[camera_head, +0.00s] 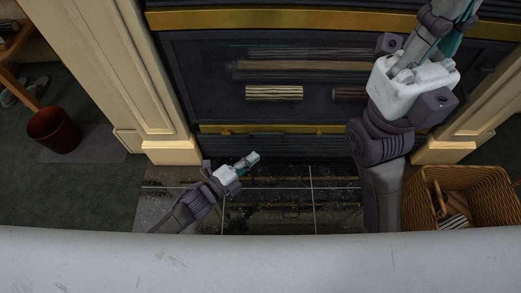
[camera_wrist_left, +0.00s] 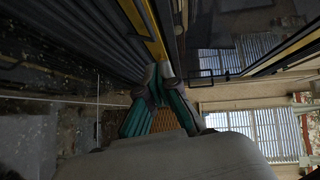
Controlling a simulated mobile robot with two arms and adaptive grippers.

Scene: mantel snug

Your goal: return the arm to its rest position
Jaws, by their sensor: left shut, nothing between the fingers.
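My left gripper (camera_head: 247,162) is small in the head view, in front of the fireplace above the dark hearth floor. Its fingers are together with nothing between them. In the left wrist view the two teal and grey fingers (camera_wrist_left: 161,82) meet at the tips. My right arm rises on the right of the head view, past the fireplace front. Its white hand (camera_head: 412,88) is close to the camera, and its grey and teal fingers run up towards the top edge. Their opening cannot be made out.
The dark fireplace (camera_head: 215,70) has gold trim and a pale log bundle (camera_head: 274,93). A wicker basket (camera_head: 478,183) stands at the right, near my right arm. A dark red bin (camera_head: 54,130) is at the left.

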